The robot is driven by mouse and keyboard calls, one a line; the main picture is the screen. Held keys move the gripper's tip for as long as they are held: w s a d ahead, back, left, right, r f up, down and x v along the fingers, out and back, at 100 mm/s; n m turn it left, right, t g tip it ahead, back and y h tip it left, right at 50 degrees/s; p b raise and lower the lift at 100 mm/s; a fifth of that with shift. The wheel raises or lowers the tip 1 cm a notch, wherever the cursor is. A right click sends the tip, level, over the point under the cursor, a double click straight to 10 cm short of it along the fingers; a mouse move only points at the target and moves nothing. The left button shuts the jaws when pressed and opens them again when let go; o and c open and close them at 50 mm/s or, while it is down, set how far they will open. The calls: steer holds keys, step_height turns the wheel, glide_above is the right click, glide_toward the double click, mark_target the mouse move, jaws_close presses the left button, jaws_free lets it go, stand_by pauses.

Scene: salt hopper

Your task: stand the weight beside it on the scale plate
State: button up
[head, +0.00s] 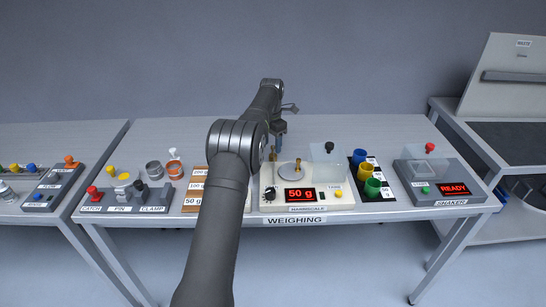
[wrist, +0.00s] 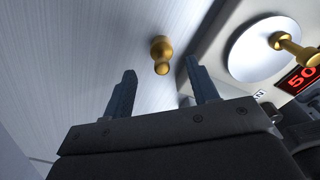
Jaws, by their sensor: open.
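A brass weight (wrist: 161,48) is on the pale table beside the scale. In the wrist view it shows beyond the gap between my fingertips, apart from them. My gripper (wrist: 160,78) is open and empty, pointing at that weight; in the head view my gripper (head: 281,128) hangs above the table behind the scale. The scale (head: 318,197) has a round plate (head: 288,171), also seen in the wrist view (wrist: 252,55). A second brass weight (wrist: 297,48) stands on this plate. The red display (head: 300,195) reads 50 g.
A clear cover (head: 328,165) with a dark knob stands at the scale's right. Coloured cups (head: 364,172) are further right, then the shaker (head: 440,180). A board marked with weights (head: 193,187) lies left, partly behind my arm. The table behind the scale is mostly clear.

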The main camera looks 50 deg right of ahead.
step_height(320, 180, down, 5)
steer(key=shift+s+r, duration=0.1)
steer(key=shift+s, duration=0.05)
steer(key=c, duration=1.2)
jaws_close()
steer(key=shift+r, duration=0.1)
